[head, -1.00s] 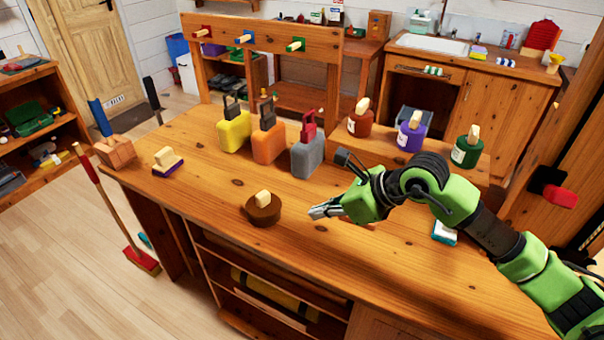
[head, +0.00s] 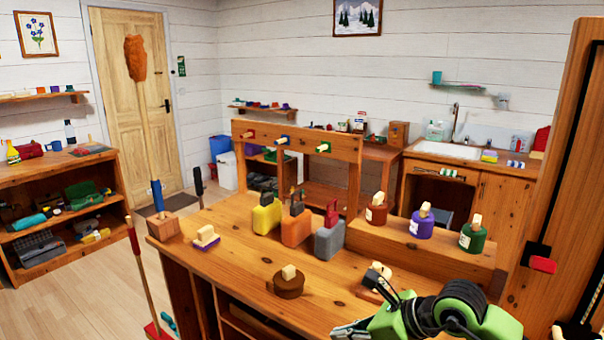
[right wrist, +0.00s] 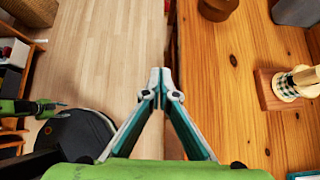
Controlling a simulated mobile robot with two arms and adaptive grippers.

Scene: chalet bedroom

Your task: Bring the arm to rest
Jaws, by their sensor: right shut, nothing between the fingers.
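My right arm is green and black. Its gripper (head: 350,330) is at the bottom edge of the head view, right of centre, partly cut off by the frame. In the right wrist view its two fingers meet at the tips (right wrist: 160,86), shut and empty, beside the workbench's edge with floor behind them. A green arm part with a small tip (right wrist: 50,107), apparently my left gripper, shows at the left of the right wrist view, too small to read. No left arm shows in the head view.
The wooden workbench (head: 235,257) carries a round brown block (head: 289,287), yellow, orange and grey padlock-like blocks (head: 328,240), and a small square-based piece (head: 376,278) close to my right arm. Brown, purple and green jars (head: 472,238) stand on a raised ledge. Floor (head: 100,290) is open at left.

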